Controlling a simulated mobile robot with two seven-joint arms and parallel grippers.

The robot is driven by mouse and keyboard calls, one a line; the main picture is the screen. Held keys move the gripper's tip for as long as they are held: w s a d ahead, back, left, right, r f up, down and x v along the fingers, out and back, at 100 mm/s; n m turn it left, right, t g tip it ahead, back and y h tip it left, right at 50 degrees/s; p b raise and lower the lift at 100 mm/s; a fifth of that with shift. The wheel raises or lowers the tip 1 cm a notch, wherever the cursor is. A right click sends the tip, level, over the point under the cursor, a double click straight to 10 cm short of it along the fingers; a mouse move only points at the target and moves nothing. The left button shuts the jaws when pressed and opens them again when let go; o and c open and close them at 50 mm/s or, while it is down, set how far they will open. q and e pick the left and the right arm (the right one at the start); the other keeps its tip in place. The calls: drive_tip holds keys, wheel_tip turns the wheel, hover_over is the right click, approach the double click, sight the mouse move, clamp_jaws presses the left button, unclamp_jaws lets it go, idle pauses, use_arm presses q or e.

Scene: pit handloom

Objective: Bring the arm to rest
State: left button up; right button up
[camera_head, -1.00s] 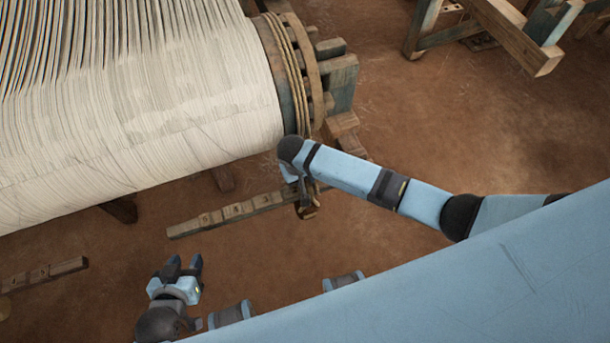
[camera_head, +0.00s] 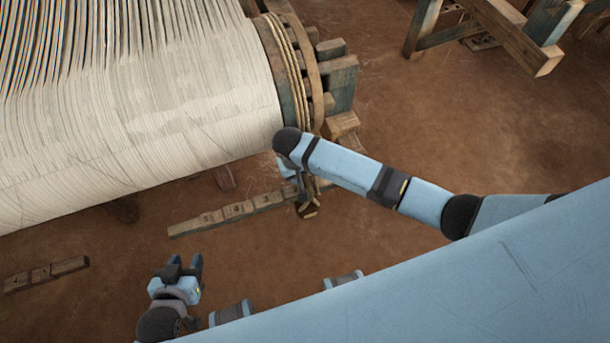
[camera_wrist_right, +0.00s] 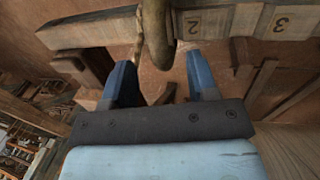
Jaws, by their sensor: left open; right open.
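My right arm reaches in from the right to the end of the warp roller (camera_head: 262,60). My right gripper (camera_head: 304,198) is below the wrist, partly hidden, beside a notched wooden bar (camera_head: 230,213). In the right wrist view its two blue fingers (camera_wrist_right: 160,78) are apart. A rounded brown piece, perhaps a rope loop or weight (camera_wrist_right: 157,38), hangs at the fingertips in front of the bar marked 2 and 3 (camera_wrist_right: 236,20). I cannot tell whether they touch. My left gripper (camera_head: 184,265) is open and empty at the lower left.
Pale warp threads (camera_head: 130,110) cover the roller at upper left. A rope-wound wooden flange (camera_head: 300,70) closes its end. A short wooden bar (camera_head: 46,273) is at far left. A timber frame (camera_head: 505,35) stands at top right. Bare earth floor (camera_head: 440,120) lies between.

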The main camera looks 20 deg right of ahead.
wheel_tip(320, 180, up, 10)
drive_tip(key=a, duration=0.2)
drive_tip(key=shift+p, duration=0.45)
drive_tip(key=shift+f, duration=0.1)
drive_tip(key=s+a+n+t+y+p, duration=0.1)
drive_tip(key=s+t+y+p, duration=0.4)
drive_tip(key=s, duration=0.3)
drive_tip(key=s+d+r+n+t+p, duration=0.1)
drive_tip(key=s+d+r+t+p, duration=0.5)
drive_tip(key=s+d, duration=0.3)
drive_tip(key=shift+s+r+n, duration=0.15)
drive_tip(key=shift+r+n, duration=0.15)
drive_tip(key=shift+r, duration=0.35)
